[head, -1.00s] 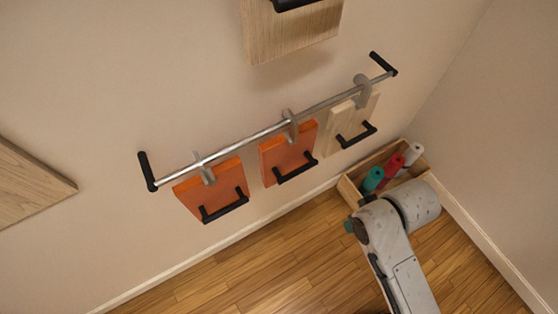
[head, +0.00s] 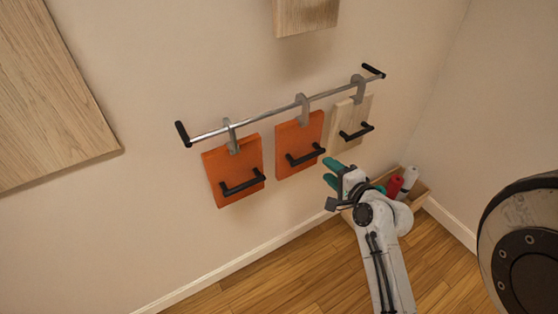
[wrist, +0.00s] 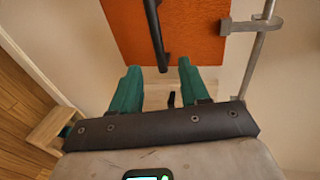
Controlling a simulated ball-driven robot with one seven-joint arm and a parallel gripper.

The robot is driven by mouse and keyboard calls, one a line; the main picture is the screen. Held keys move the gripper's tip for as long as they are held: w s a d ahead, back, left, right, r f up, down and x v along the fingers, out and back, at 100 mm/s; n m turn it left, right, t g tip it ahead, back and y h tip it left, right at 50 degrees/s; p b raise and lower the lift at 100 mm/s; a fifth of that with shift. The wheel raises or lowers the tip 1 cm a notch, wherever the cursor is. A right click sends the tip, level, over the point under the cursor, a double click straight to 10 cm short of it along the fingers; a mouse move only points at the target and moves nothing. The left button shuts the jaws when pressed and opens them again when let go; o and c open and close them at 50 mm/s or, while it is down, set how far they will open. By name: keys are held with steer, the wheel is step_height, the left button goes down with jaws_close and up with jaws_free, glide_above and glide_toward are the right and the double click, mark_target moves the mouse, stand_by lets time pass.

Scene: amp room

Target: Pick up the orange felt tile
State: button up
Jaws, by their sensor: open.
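Two orange tiles hang by grey hooks from a metal rail (head: 262,117) on the wall: a left orange tile (head: 225,170) and a middle orange tile (head: 290,134). Each has a black handle, and I cannot tell by texture which is felt. My gripper (head: 331,173) is open and empty, with teal fingers just right of and below the middle tile's handle. In the wrist view an orange tile (wrist: 205,30), apparently the middle one, lies ahead of my gripper (wrist: 159,68). Its black handle (wrist: 155,30) runs toward the gap between the fingertips, apparently apart from them.
A pale wood tile (head: 343,112) hangs at the rail's right end, close to my gripper. A wooden box (head: 420,190) with coloured rolls stands on the floor in the corner, partly hidden by my arm. Wood panels (head: 40,100) are on the wall left and above.

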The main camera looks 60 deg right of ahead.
mark_target(312, 157)
steer(key=x, duration=0.4)
steer(key=shift+w+d, duration=0.2)
steer(key=shift+w, duration=0.1)
steer(key=shift+f+x, duration=0.1)
steer(key=shift+x, duration=1.4)
steer(key=shift+f+x, duration=0.15)
steer(key=shift+x, duration=1.35)
steer(key=shift+a, duration=0.1)
steer(key=shift+s, duration=0.1)
jaws_close()
steer(key=shift+r, duration=0.1)
